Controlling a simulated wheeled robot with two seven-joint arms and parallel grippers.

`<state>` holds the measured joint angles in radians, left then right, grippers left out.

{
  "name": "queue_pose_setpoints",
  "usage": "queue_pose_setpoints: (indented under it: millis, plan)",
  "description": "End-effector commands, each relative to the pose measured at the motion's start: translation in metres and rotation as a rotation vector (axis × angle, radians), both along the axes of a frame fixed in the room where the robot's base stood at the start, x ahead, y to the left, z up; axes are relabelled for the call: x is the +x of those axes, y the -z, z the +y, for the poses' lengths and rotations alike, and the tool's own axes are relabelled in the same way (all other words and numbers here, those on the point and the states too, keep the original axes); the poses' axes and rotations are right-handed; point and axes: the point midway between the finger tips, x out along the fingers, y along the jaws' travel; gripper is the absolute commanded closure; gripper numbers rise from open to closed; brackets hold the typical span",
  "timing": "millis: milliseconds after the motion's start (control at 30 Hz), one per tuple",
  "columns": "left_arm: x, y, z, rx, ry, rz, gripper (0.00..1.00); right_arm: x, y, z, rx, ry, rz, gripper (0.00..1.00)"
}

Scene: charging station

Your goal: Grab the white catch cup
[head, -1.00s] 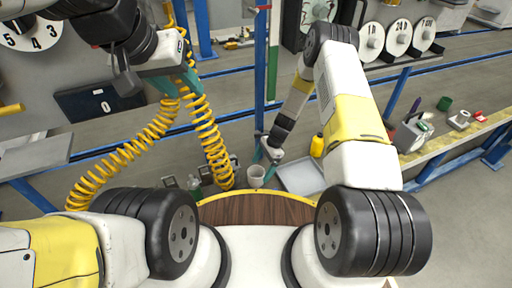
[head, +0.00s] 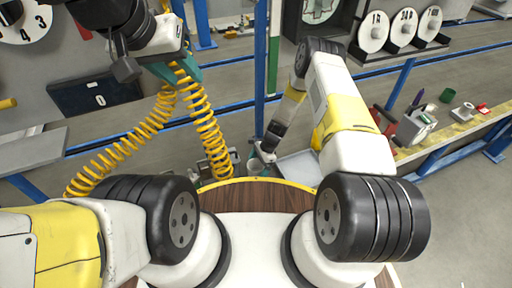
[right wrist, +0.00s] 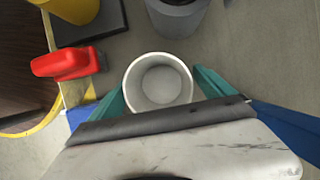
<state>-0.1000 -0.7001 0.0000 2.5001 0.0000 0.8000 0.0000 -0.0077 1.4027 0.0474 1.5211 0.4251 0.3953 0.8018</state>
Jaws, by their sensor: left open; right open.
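The white catch cup (right wrist: 157,80) stands upright and open-topped in the right wrist view, and looks empty. In the head view it is small and partly hidden (head: 253,168), just beyond the rounded wooden deck. My right gripper (right wrist: 160,88) is open, with one teal finger on each side of the cup. I cannot tell whether the fingers touch it. In the head view the right gripper (head: 257,160) is at the cup. My left gripper (head: 178,72) is open at the upper left, near a yellow coiled hose (head: 205,115).
In the right wrist view a red object (right wrist: 68,63) lies left of the cup, and a grey cylinder (right wrist: 178,16) stands behind it. A yellow object (right wrist: 72,8) is at the top left. A workbench edge (head: 455,130) runs along the right, with open floor in front.

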Motion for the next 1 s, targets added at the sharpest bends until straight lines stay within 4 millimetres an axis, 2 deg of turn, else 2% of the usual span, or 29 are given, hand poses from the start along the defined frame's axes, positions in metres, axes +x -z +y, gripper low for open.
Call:
queue_pose_setpoints:
  millis: [67,400,667,767,1000]
  plan:
    - [0.0,0.0,0.0,0.0,0.0,0.0,0.59,0.0,0.0,0.0,0.0,0.0,0.0,0.08]
    - [0.0,0.0,0.0,0.0,0.0,0.0,0.59,0.0,0.0,0.0,0.0,0.0,0.0,0.73]
    - [0.0,0.0,0.0,0.0,0.0,0.0,0.59,0.0,-0.004,0.0,0.0,-0.001,0.0,0.73]
    - [0.0,0.0,0.0,0.0,0.0,0.0,0.59,0.001,-0.017,0.0,0.0,-0.001,-0.003,0.73]
    - [0.0,0.0,0.0,0.0,0.0,0.0,0.59,0.001,-0.066,0.0,0.0,-0.001,-0.003,0.73]
